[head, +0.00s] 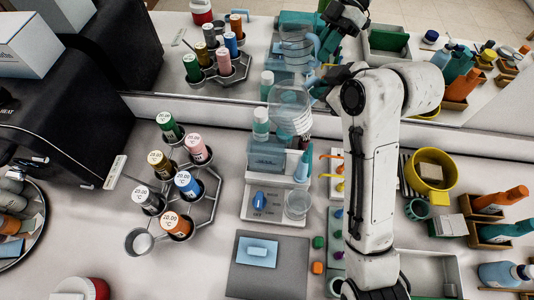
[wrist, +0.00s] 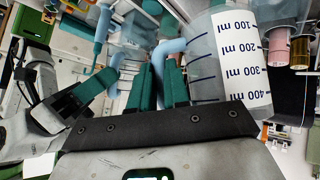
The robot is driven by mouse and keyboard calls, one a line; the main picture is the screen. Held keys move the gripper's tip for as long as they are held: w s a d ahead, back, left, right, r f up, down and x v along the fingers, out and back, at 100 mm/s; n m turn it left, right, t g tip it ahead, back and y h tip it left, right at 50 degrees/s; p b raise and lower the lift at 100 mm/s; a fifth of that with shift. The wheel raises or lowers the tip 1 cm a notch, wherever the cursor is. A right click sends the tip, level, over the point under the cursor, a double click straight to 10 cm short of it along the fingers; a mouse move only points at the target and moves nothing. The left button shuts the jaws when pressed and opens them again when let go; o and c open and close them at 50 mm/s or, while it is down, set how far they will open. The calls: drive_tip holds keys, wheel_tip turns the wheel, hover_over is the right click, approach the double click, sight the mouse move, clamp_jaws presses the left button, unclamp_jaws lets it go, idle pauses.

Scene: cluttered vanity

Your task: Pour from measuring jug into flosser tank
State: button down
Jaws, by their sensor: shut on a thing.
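My gripper (wrist: 162,85) is shut on the pale blue handle (wrist: 165,50) of the clear measuring jug (wrist: 205,75), whose white scale strip runs from 100 to 400 ml. In the head view the jug (head: 289,103) is held up above the back of the flosser, touching or overlapping its outline; I cannot tell its exact tilt or whether it holds liquid. The flosser has a grey-blue box-shaped tank (head: 266,153) on a white base (head: 262,213) with a blue knob (head: 259,199). A clear cup (head: 297,204) sits at the base's right. The tank's opening is hard to make out.
A white-capped bottle (head: 261,124) stands behind the tank. A rack (head: 207,208) of several colored cylinders is to the left. A yellow bowl (head: 430,172) is to the right. A mirror reflects the scene.

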sight(313, 101)
drive_tip(key=shift+s+a+f+m+g+y, duration=0.15)
drive_tip(key=shift+f+m+g+y, duration=0.3)
drive_tip(key=shift+f, duration=0.35)
drive_tip(key=shift+s+a+f+m+g+y, duration=0.1)
drive_tip(key=shift+f+m+g+y, duration=0.25)
drive_tip(key=shift+f+g+y, duration=0.35)
drive_tip(key=shift+f, duration=0.1)
